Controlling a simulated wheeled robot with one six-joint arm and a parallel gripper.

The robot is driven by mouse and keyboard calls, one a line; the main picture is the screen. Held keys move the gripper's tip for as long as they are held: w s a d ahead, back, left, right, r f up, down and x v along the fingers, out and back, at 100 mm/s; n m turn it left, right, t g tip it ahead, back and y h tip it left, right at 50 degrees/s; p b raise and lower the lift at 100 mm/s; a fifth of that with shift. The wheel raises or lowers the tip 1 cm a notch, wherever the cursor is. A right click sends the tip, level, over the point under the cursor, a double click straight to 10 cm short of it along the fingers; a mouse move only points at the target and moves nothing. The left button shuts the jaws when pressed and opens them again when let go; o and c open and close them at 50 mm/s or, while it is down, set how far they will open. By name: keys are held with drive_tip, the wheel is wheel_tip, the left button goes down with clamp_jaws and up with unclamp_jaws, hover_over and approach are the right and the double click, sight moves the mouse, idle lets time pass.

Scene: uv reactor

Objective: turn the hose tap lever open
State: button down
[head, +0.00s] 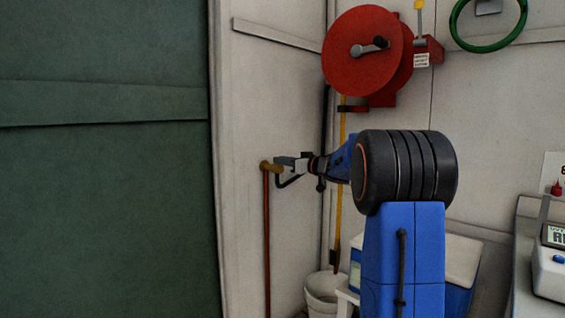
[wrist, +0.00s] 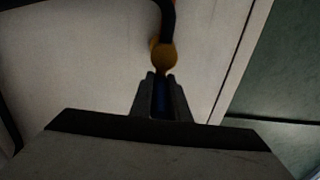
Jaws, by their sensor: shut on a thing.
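The brass hose tap (head: 265,165) sticks out from the pale wall, left of centre in the head view. In the wrist view the tap body (wrist: 163,56) is just beyond my fingertips. My gripper (head: 281,164) is level with the tap and right up against it. In the wrist view my gripper (wrist: 161,80) is shut on the blue tap lever (wrist: 162,98), which shows as a narrow strip between the two fingers. Most of the lever is hidden by the fingers, and the view is dark, so its exact angle cannot be told.
A reddish pipe (head: 267,245) runs down the wall below the tap. A red hose reel (head: 362,50) hangs above right. A white bucket (head: 322,292) stands below. A dark green panel (head: 105,200) fills the left. The wall around the tap is clear.

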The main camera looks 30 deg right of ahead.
drive_tip(key=c, duration=1.7)
unclamp_jaws()
drive_tip(key=v, duration=1.7)
drive_tip(key=shift+s+d, duration=0.15)
drive_tip(key=shift+s, duration=0.05)
